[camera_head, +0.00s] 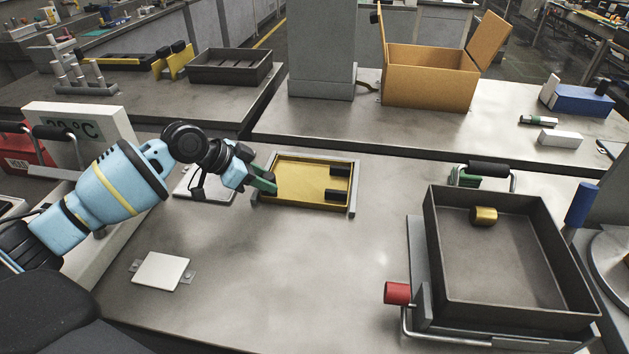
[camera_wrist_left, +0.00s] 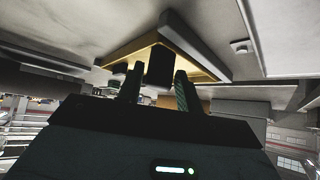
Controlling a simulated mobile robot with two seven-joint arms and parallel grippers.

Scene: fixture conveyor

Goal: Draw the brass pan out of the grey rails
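The brass pan (camera_head: 308,184) is a shallow yellow-gold tray on the grey worktop, with two dark blocks at its right end. A grey rail (camera_head: 354,189) runs along its right side. In the left wrist view, the pan (camera_wrist_left: 190,62) shows at the top beside a grey rail (camera_wrist_left: 197,43). My left gripper (camera_head: 266,184) is at the pan's left edge, its green fingers close to the rim. In the left wrist view, the fingers (camera_wrist_left: 158,90) stand apart with a dark block between or just beyond them; contact is unclear. My right gripper is not in view.
A deep dark tray (camera_head: 510,315) with a brass cylinder (camera_head: 484,216) in it stands at right, near a red knob (camera_head: 397,293). A white plate (camera_head: 161,271) lies front left. An open orange box (camera_head: 428,78) stands behind. The worktop between plate and tray is clear.

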